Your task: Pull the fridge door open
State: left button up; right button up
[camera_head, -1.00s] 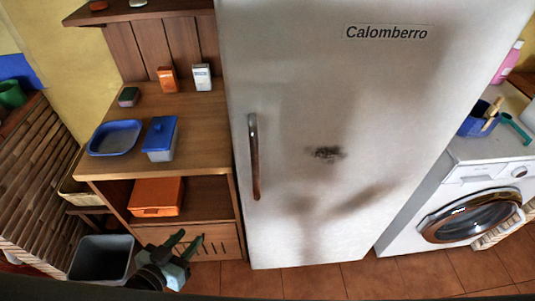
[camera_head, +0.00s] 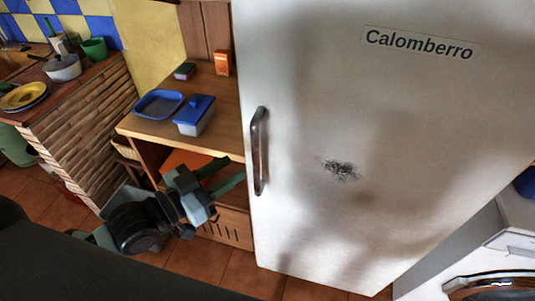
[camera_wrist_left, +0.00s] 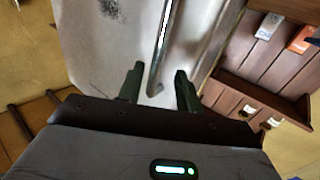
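The white fridge door (camera_head: 350,130) is shut and fills the middle and right of the head view. Its curved metal handle (camera_head: 259,150) stands upright near the door's left edge. My left gripper (camera_head: 229,173) is open and empty, just left of the handle in the head view. In the left wrist view, the lower end of the handle (camera_wrist_left: 163,50) runs between the two open fingers (camera_wrist_left: 157,88), slightly ahead of them. I cannot see contact between finger and handle. My right gripper is not in view.
A wooden shelf unit (camera_head: 150,124) with a blue tray (camera_head: 158,103) and a blue-lidded box (camera_head: 194,115) stands left of the fridge. A washing machine (camera_head: 470,255) stands at the right.

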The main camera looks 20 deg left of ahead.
aim_at(253, 155)
pick_arm(q)
jog(key=shift+d+r, duration=0.15)
jog(key=shift+r, duration=0.15)
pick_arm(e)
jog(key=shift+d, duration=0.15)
